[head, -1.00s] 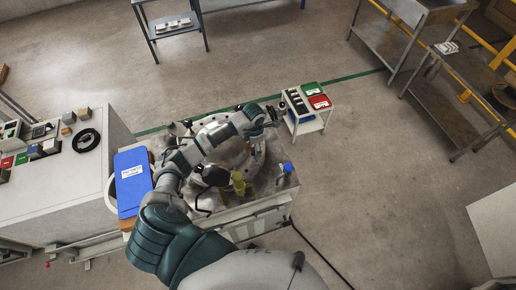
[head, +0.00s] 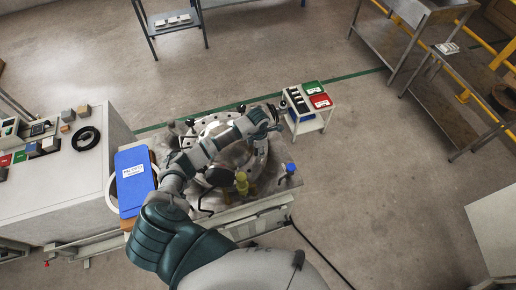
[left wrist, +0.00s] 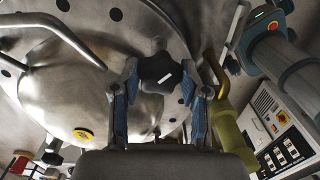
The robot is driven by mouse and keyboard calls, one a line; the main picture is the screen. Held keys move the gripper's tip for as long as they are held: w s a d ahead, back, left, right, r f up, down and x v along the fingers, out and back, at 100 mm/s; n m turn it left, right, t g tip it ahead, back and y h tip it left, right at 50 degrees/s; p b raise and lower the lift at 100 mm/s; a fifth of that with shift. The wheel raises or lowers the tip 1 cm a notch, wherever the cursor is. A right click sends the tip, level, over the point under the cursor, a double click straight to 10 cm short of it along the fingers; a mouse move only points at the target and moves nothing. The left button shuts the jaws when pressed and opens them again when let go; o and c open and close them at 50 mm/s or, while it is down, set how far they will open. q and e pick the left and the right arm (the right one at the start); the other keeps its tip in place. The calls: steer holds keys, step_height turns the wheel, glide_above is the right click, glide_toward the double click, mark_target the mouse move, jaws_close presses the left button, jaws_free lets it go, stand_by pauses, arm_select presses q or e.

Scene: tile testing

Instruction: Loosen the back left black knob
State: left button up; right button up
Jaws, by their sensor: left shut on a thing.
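The black star-shaped knob (left wrist: 160,72) sits between the fingers of my left gripper (left wrist: 160,95) in the left wrist view, and the gripper is shut on it. Behind the knob is the round metal lid (left wrist: 75,85) of the test machine, with dark holes along its rim. In the head view my left gripper (head: 270,119) is at the upper right part of the machine (head: 275,180). There the arm and gripper hide the held knob. Which corner knob it is cannot be told for sure from the wrist view. My right gripper is not in view.
A white cart (head: 310,122) with green and red bins stands close beyond the gripper. A blue sign (head: 134,180) and a grey cabinet (head: 60,185) are left of the machine. A yellow fitting (head: 242,184) and blue cap (head: 290,168) are at its front.

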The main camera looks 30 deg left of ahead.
arm_select(q)
steer(key=shift+s+a+f, duration=0.1)
steer(key=shift+s+a, duration=0.05)
steer(key=shift+a, duration=0.3)
steer(key=shift+w+d+r, duration=0.2)
steer(key=shift+d, duration=0.3)
steer(key=shift+a+n, duration=0.2)
steer(key=shift+n, duration=0.3)
steer(key=shift+a+n, duration=0.1)
steer(key=shift+n, duration=1)
steer(key=shift+w+n, duration=0.1)
steer(key=shift+n, duration=0.4)
steer(key=n, duration=0.2)
steer(key=shift+r+n, duration=0.1)
steer(key=shift+n, duration=0.3)
steer(key=n, duration=0.3)
steer(key=shift+w+r+n, duration=0.1)
steer(key=shift+n, duration=0.2)
steer(key=n+p, duration=0.1)
steer(key=n, duration=0.3)
steer(key=shift+n+p, duration=0.55)
steer(key=shift+n, duration=1.15)
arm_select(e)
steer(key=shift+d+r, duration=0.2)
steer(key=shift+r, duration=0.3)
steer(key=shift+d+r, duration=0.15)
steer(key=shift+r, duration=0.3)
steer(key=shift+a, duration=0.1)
